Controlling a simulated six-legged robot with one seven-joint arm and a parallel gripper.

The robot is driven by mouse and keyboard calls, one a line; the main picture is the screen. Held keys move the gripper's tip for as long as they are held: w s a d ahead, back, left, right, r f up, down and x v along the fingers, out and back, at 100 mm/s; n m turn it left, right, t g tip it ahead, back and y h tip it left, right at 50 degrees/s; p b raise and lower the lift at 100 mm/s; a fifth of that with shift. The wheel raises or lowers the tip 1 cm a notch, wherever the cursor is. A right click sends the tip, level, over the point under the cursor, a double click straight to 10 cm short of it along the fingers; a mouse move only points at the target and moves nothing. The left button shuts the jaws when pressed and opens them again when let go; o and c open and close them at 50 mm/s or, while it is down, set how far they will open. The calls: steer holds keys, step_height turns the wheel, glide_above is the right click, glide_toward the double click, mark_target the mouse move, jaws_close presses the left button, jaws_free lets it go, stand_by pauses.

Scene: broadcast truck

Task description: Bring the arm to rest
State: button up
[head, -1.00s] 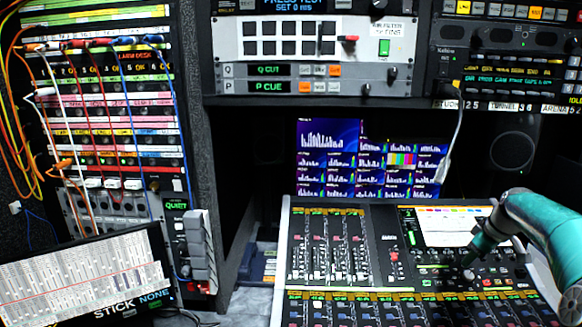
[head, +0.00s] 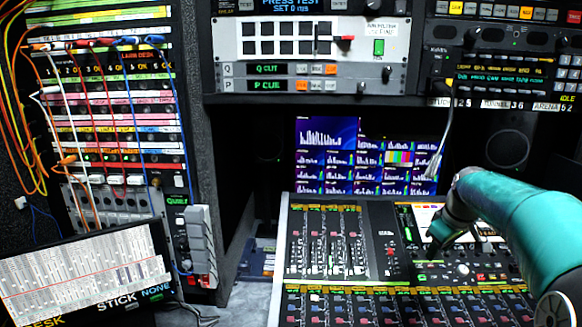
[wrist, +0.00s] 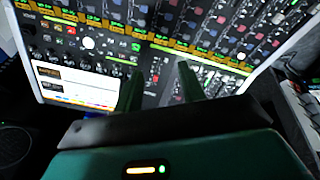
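My teal arm (head: 515,210) reaches in from the right in the head view, over the right part of the mixing console (head: 378,240). My gripper (head: 438,234) hangs over the console near its small upper screen and partly covers that screen. In the wrist view, the two dark green fingers of my gripper (wrist: 158,74) stand apart with nothing between them. The console's buttons and faders (wrist: 130,40) lie beyond them. I cannot tell the exact height of the fingertips above the console.
A monitor (head: 365,160) with meter pictures stands behind the console. A rack shelf with a button panel (head: 310,45) is above it. A patch bay with coloured cables (head: 115,100) is at left, above a tilted screen (head: 80,280). A cable (head: 446,130) hangs near my arm.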

steer(key=s+a+r+m, duration=0.2)
steer(key=s+a+r, duration=0.2)
steer(key=s+a, duration=1.1)
steer(key=s+a+f+m+t, duration=0.1)
steer(key=s+a+f, duration=0.1)
steer(key=s, duration=0.5)
steer(key=s+a+f+m, duration=0.2)
steer(key=s+a+f, duration=0.1)
steer(key=s, duration=0.5)
steer(key=shift+s+a+t, duration=0.15)
steer(key=shift+a+t, duration=0.2)
steer(key=shift+t, duration=0.05)
